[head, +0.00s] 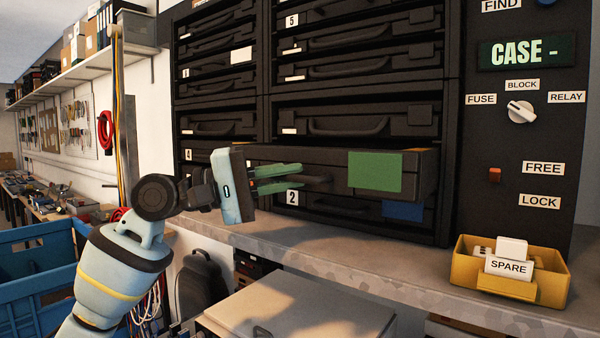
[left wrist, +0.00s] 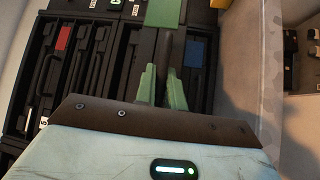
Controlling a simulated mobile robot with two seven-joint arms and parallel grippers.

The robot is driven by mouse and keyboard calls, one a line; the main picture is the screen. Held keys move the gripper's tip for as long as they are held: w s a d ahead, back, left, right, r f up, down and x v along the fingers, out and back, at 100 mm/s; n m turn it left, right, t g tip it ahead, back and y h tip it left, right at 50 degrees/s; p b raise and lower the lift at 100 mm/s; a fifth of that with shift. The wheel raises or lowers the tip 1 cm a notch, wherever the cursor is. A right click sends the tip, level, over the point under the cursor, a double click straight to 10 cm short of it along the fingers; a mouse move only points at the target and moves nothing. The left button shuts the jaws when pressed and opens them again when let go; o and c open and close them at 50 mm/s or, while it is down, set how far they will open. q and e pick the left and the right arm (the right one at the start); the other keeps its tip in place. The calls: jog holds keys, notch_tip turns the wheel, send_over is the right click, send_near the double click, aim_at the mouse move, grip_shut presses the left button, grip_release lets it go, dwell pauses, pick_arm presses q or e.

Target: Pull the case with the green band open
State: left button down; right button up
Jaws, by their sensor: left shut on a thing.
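The case with the green band (head: 420,172) is a black drawer-like case in the rack, and its front stands out past the cases around it. Its green band (head: 375,172) is on the right part of its front; the band also shows at the top of the left wrist view (left wrist: 166,12). My left gripper (head: 302,178) is shut on the handle of this case, with its green fingers on either side of the handle. In the left wrist view the fingers (left wrist: 162,86) flank the dark handle. My right gripper is not in view.
A case with a blue band (head: 402,211) sits just below. A grey counter (head: 330,255) runs under the rack. A yellow bin (head: 505,290) with SPARE cards stands on it at right. A panel with a white knob (head: 521,111) and red switch (head: 495,175) is beside the rack.

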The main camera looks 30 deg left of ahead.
pick_arm(q)
jog(key=shift+s, duration=1.9)
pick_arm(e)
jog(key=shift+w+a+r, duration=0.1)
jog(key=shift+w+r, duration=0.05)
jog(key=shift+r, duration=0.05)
pick_arm(q)
jog(key=c, duration=1.5)
grip_release()
jog(key=shift+a, duration=0.15)
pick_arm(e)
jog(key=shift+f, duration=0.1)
